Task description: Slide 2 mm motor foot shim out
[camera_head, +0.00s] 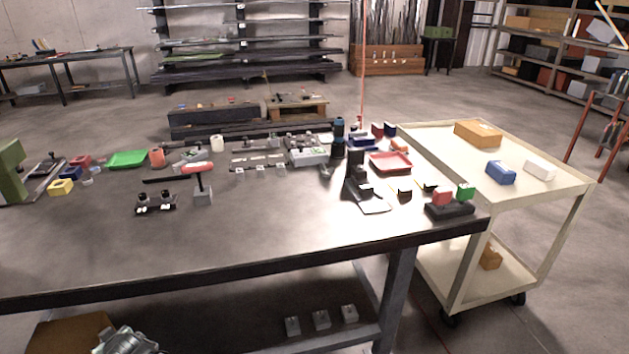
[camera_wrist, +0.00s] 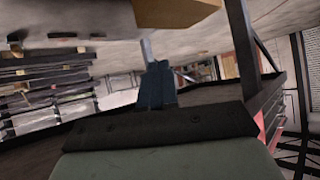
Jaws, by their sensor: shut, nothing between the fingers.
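A grey motor-like unit (camera_head: 308,156) sits on the workbench (camera_head: 270,228) around its middle in the head view. Left of it is a dark strip (camera_head: 258,160) with several small pale tabs along its front edge. I cannot tell which piece is the 2 mm motor foot shim; the parts are too small to read. My gripper (camera_wrist: 152,68) shows in the wrist view as blue-grey fingers closed together, with nothing between them, beyond a dark bar. It does not touch anything that I can make out. I cannot pick it out in the head view.
A red-handled tool (camera_head: 198,170) stands front left of the strip. A black stand (camera_head: 358,185), a red tray (camera_head: 390,162) and a dark base with red and green blocks (camera_head: 450,209) are on the right. A cream cart (camera_head: 548,190) adjoins the bench. The front middle is clear.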

